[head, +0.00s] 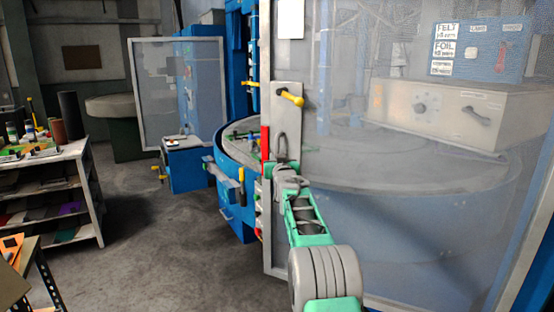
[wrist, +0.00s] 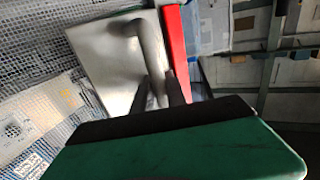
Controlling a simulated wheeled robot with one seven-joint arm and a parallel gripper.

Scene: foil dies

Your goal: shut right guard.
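The right guard is a large mesh panel in a grey frame (head: 268,235), standing upright across the right half of the head view. A metal plate on its left edge carries a grey bar handle (head: 281,147), also seen in the wrist view (wrist: 151,45). A red strip (head: 265,143) runs beside the plate. My gripper (head: 284,166) is at the handle's lower end. In the wrist view its dark fingers (wrist: 159,88) lie on both sides of the bar, close against it, and look shut on it. The exact contact is partly hidden.
Behind the mesh are a round table and a beige control box (head: 450,110). A second mesh guard (head: 180,95) stands swung out at the left. A shelf rack (head: 95,190) is at far left; the floor between is clear.

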